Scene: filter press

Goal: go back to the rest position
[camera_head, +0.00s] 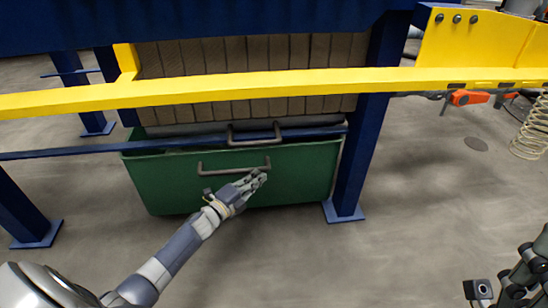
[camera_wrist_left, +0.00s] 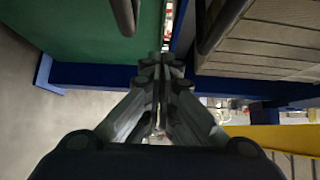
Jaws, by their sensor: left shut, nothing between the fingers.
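My left gripper (camera_head: 257,177) reaches in from the lower left in the head view, its fingertips just in front of the green bin and close to the bin's handle. It is shut and empty. In the left wrist view its fingers (camera_wrist_left: 160,65) meet at the middle. Whether the fingertips touch the handle cannot be told. A dark part of my right arm, with the right gripper (camera_head: 525,270), shows at the lower right edge; its fingers are not clear.
The green bin (camera_head: 170,185) stands under the press, with a grey handle (camera_head: 233,170). A second handle (camera_head: 254,138) sits above it. A yellow rail (camera_head: 300,84) crosses over, and a blue post (camera_head: 357,160) stands right. The floor in front is clear.

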